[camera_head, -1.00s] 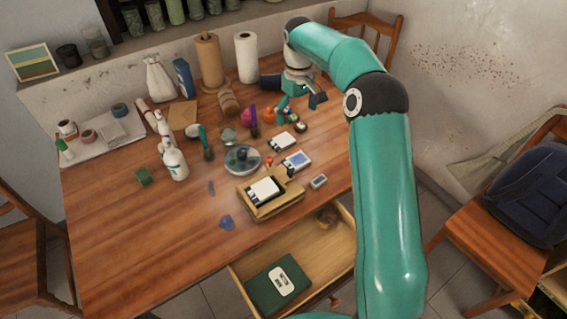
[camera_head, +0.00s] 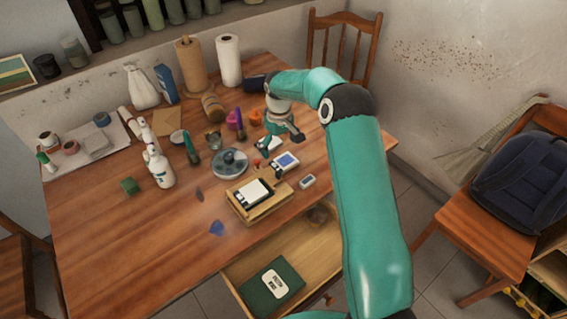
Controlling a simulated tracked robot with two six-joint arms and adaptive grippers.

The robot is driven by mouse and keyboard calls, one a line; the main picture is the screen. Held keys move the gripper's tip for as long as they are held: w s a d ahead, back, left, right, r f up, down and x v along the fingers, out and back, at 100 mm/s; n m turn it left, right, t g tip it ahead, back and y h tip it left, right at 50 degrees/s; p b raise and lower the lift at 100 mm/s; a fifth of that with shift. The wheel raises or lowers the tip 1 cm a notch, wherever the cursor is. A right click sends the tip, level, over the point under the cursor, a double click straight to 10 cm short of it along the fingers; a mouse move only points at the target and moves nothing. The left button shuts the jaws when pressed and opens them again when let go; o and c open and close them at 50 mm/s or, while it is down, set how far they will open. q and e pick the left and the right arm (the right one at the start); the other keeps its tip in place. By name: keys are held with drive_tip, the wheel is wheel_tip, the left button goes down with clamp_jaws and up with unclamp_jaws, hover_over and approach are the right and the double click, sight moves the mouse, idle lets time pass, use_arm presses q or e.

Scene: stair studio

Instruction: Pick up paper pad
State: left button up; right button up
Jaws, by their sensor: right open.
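A white pad-like block with dark edges (camera_head: 252,192) lies on a wooden box near the table's front edge. A small white item (camera_head: 268,145) lies farther back, and a blue-and-white one (camera_head: 287,160) lies between them. I cannot tell for certain which of these is the paper pad. My right gripper (camera_head: 291,138) points down, open and empty, close above and beside the small white item, partly covering the objects behind it. I cannot tell whether it touches anything. My left gripper is not in view.
A round grey dish (camera_head: 229,162), a small grey device (camera_head: 307,182) and spray bottles (camera_head: 158,166) stand around. Paper rolls (camera_head: 229,60) stand at the back. An open drawer (camera_head: 300,245) holding a green book (camera_head: 271,285) juts out in front. The table's left front is mostly clear.

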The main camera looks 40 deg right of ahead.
sight(280, 157)
drive_tip(key=shift+f+p, duration=0.5)
drive_tip(key=shift+f, duration=1.8)
drive_tip(key=c, duration=1)
drive_tip(key=shift+r, duration=0.1)
